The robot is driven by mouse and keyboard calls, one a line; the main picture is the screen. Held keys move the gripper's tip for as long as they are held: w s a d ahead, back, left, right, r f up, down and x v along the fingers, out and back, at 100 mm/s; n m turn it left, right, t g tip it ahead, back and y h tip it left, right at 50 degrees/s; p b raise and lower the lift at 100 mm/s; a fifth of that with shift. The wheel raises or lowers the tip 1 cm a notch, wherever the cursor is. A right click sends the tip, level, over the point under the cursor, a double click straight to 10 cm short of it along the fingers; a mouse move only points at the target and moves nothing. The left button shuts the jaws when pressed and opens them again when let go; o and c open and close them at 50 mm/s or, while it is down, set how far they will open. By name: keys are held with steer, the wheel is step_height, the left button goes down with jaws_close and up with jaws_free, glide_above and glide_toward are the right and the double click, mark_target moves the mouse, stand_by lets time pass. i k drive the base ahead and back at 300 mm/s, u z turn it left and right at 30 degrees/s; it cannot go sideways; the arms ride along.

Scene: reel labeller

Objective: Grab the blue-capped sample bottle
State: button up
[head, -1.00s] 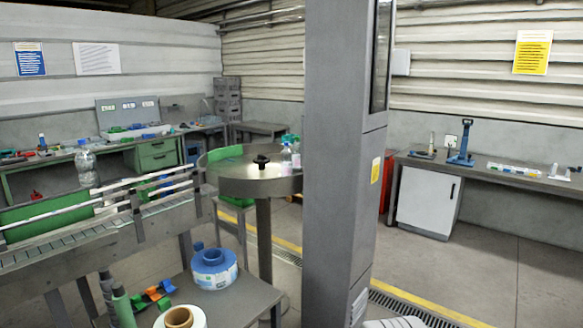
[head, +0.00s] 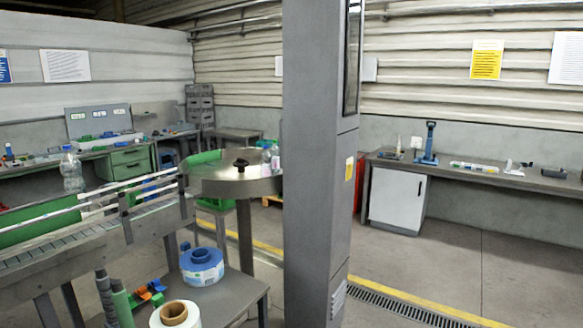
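A clear bottle with a bluish cap (head: 72,170) stands upright at the conveyor on the left in the head view. A small item with a blue top (head: 8,151) stands on the far left bench; it is too small to tell whether it is a bottle. Small clear bottles (head: 275,158) stand on the round table, partly hidden by the grey column; their cap colour is unclear. My gripper is not in view.
A grey column (head: 312,200) blocks the middle. The conveyor (head: 90,240) runs to the round table (head: 228,187). A small table (head: 235,292) in front holds label reels (head: 203,267). Open floor (head: 450,265) lies right, before a bench (head: 530,182) with tools and a white cabinet (head: 397,198).

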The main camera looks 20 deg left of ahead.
mark_target(266, 164)
steer(key=i, duration=1.55)
steer(key=u, duration=0.6)
steer(key=i, duration=1.05)
steer(key=u, duration=1.45)
steer(key=i, duration=0.9)
steer(key=u, duration=0.85)
